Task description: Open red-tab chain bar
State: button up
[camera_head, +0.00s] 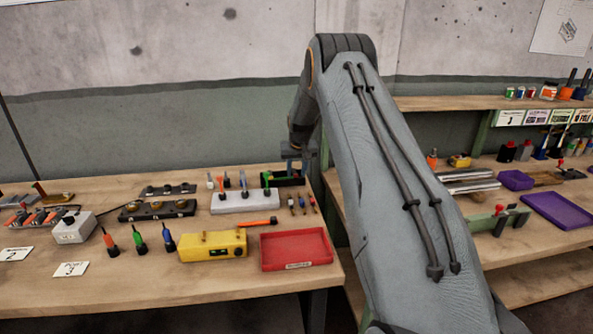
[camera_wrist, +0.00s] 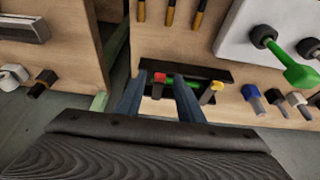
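In the head view the black fixture (camera_head: 285,181) stands at the back right of the left table, partly behind my gripper. My gripper (camera_head: 294,158) points down over it. In the wrist view the two blue-grey fingers of my gripper (camera_wrist: 159,82) are apart, with the red tab showing between their tips. I cannot tell whether they touch the fixture.
A red tray (camera_head: 297,250) and yellow box (camera_head: 212,246) are nearer the front edge. A second bench (camera_head: 545,240) lies right, beyond a gap.

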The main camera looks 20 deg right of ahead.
jog(key=shift+f, duration=0.1)
grip_shut()
